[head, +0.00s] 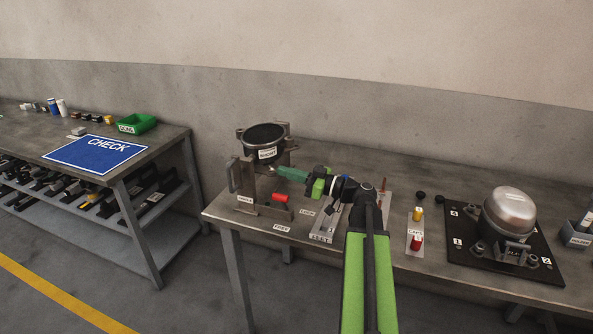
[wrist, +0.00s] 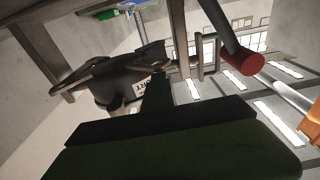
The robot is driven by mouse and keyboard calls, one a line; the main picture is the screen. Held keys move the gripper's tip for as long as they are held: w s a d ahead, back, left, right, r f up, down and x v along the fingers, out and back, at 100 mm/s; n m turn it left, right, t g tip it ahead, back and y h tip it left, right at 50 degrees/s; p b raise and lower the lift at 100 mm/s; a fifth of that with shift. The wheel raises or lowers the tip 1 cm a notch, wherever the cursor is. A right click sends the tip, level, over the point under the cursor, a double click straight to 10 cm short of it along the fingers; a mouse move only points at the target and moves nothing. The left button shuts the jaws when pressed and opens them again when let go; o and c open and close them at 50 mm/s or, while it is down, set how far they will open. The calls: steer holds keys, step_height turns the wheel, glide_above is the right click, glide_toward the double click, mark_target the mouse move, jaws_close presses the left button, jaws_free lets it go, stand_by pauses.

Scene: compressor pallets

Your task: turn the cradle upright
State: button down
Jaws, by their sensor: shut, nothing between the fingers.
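The cradle (head: 267,153) is a dark, round, drum-like body with a small white label on its side. It sits between the posts of a grey metal stand (head: 236,180) at the left end of the bench, its black round face up in the head view. In the wrist view the dark body (wrist: 120,85) and part of its label show close ahead. A red handle (head: 280,197) is low on the stand's front; it also shows in the wrist view (wrist: 243,64). My gripper (head: 280,171) is shut and empty, its green fingers just right of the stand, below the cradle. Contact cannot be told.
A marked plate (head: 325,226) lies under my arm. A small plate with yellow and red knobs (head: 415,240) and a silver dome on a black base (head: 509,210) stand to the right. A separate bench with a blue CHECK mat (head: 95,153) is left, across a gap.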

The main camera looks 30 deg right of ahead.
steer(key=shift+a+f, duration=0.1)
steer(key=shift+f, duration=0.25)
step_height(320, 180, up, 5)
steer(key=p, duration=0.4)
steer(key=s+d+f+b, duration=0.3)
steer(key=s+d, duration=0.2)
steer(key=s, duration=0.2)
steer(key=shift+s+d+f, duration=0.35)
steer(key=shift+d, duration=0.05)
